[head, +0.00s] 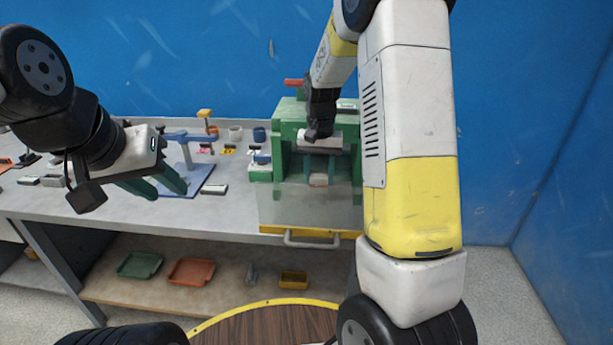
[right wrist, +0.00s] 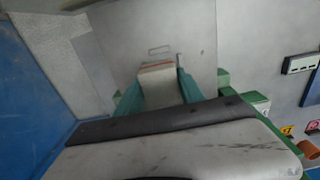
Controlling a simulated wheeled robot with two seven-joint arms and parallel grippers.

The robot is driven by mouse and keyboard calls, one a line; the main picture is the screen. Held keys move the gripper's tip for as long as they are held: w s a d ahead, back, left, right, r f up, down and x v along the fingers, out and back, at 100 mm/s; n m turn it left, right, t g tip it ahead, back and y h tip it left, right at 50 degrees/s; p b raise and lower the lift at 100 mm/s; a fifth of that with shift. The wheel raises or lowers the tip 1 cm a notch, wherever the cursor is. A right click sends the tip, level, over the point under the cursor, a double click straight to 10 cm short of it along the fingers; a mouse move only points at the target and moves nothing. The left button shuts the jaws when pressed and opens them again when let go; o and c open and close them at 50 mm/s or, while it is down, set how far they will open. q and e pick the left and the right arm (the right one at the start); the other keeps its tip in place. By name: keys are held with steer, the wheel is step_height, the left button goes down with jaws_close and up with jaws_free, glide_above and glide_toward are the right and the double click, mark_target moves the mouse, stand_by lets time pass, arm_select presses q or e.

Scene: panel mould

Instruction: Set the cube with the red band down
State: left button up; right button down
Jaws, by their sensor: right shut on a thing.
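My right gripper (head: 319,178) is shut on the cube with the red band (head: 318,180), within the front opening of the green machine (head: 290,112). In the right wrist view the cube (right wrist: 160,85) sits between the two green fingers (right wrist: 158,90), its reddish band at the far edge. Whether the cube touches anything below is unclear. My left gripper (head: 160,187) is empty at the left, its green fingers apart, in front of the bench.
A see-through panel (head: 310,208) with a yellow lower edge and grey handle (head: 312,240) fronts the machine. A blue stand (head: 187,160) and several small parts occupy the bench (head: 215,212). Trays lie on the shelf below. A round wooden table (head: 270,325) is nearest.

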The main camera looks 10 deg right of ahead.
steer(key=shift+w+a+f, duration=0.1)
steer(key=shift+a+f, duration=0.05)
steer(key=shift+f, duration=0.75)
steer(key=shift+w+a+f, duration=0.1)
steer(key=shift+a+f, duration=0.05)
steer(key=shift+f, duration=0.7)
steer(key=c, duration=0.7)
jaws_free()
steer(key=shift+f, duration=0.15)
